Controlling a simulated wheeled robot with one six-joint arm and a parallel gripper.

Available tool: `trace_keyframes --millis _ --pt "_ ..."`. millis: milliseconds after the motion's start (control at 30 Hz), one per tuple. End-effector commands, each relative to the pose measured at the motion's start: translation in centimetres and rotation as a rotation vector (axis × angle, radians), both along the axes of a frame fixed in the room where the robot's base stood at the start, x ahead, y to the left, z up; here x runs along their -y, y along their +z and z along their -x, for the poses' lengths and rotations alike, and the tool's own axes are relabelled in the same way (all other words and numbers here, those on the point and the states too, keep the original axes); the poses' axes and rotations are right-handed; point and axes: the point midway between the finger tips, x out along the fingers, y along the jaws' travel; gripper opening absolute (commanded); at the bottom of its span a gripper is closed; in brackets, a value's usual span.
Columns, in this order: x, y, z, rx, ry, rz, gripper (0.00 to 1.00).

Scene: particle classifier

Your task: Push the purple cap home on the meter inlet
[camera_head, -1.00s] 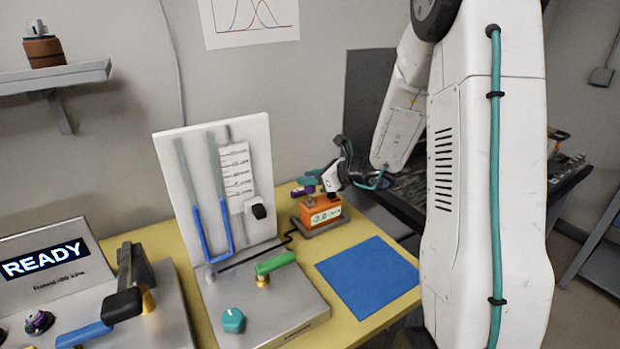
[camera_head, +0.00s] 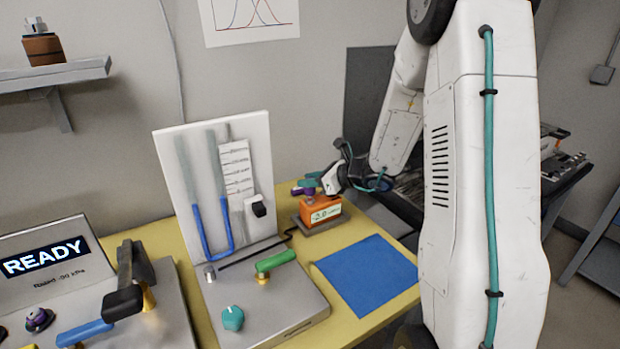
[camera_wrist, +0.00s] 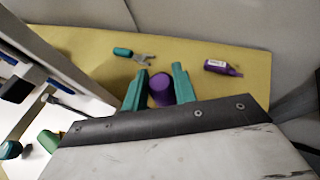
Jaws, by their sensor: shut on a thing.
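The purple cap (camera_wrist: 161,91) sits between the two teal fingers of my gripper (camera_wrist: 160,72) in the wrist view. The fingers are shut on it. In the head view my gripper (camera_head: 312,181) is just above the orange meter (camera_head: 321,210), which stands on a grey base and shows a number on its display. Purple shows at the fingertips there. The meter inlet is hidden, and I cannot tell whether the cap touches it. The meter does not show in the wrist view.
A purple bottle (camera_wrist: 222,67) and a small teal-and-grey piece (camera_wrist: 123,52) lie on the yellow table. Left of the meter stands a white manometer board (camera_head: 180,170) on a metal base with a green lever (camera_head: 276,261). A blue mat (camera_head: 368,275) lies in front.

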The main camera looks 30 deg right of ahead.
Motion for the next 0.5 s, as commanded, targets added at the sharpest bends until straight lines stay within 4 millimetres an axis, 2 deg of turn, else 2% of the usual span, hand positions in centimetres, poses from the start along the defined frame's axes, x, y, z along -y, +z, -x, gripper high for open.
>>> trace_keyframes --millis 500 --pt "0.0 -1.4 0.0 -0.001 0.0 0.0 0.06"
